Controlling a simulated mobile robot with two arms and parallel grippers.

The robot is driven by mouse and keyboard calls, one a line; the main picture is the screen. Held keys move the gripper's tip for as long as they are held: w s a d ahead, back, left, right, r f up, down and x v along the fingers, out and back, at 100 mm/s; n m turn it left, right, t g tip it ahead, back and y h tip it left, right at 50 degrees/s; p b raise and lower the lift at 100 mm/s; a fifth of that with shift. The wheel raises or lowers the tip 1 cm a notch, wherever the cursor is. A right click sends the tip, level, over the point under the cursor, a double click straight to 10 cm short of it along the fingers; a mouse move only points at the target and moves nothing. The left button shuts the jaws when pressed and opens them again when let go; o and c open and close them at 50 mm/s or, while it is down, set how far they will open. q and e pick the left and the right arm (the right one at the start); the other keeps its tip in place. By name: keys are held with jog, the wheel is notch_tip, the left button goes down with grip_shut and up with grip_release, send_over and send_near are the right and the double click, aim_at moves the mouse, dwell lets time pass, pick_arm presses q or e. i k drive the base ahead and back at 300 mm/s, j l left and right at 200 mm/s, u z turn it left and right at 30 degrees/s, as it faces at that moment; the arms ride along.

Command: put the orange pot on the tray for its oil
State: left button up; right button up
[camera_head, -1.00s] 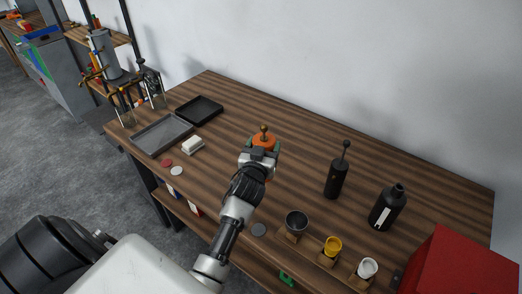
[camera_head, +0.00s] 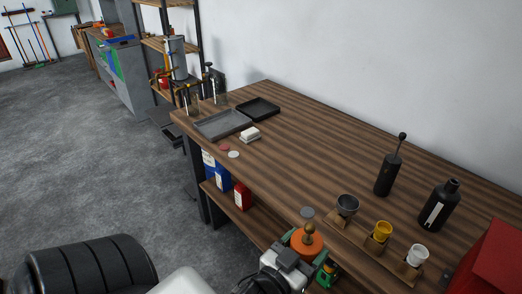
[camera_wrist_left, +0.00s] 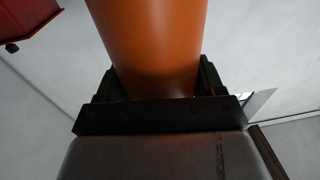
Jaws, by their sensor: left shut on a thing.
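The orange pot (camera_head: 308,241) has a brass-coloured knob on top. It is in my left gripper (camera_head: 304,247), whose green-tipped fingers are shut on its sides, near the table's front edge at the bottom of the head view. In the left wrist view the orange pot (camera_wrist_left: 150,40) fills the space between the fingers (camera_wrist_left: 157,82). A grey tray (camera_head: 222,124) and a black tray (camera_head: 258,108) lie side by side at the table's far left end, both empty and well away from the pot. I cannot tell which tray matches its oil. My right gripper is out of view.
A white block (camera_head: 250,134) sits beside the grey tray, with red and white discs nearby. A grey cup (camera_head: 347,205), yellow cup (camera_head: 382,230) and white cup (camera_head: 417,256) stand in a wooden rack. Black bottles (camera_head: 438,207) stand behind. The table's middle is clear.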

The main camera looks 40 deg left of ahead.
aim_at(209, 127)
jog(key=i+j, duration=0.1)
jog(key=j, duration=0.3)
jog(key=i+j+u, duration=0.15)
jog(key=j, duration=0.7)
jog(key=i+j+u, duration=0.15)
jog(key=j, duration=0.25)
jog(key=i+j, duration=0.1)
jog(key=j, duration=0.25)
jog(key=i+j+u, duration=0.1)
jog(key=j, duration=0.3)
jog(key=i+j+u, duration=0.1)
jog(key=j, duration=0.3)
jog(key=i, duration=0.1)
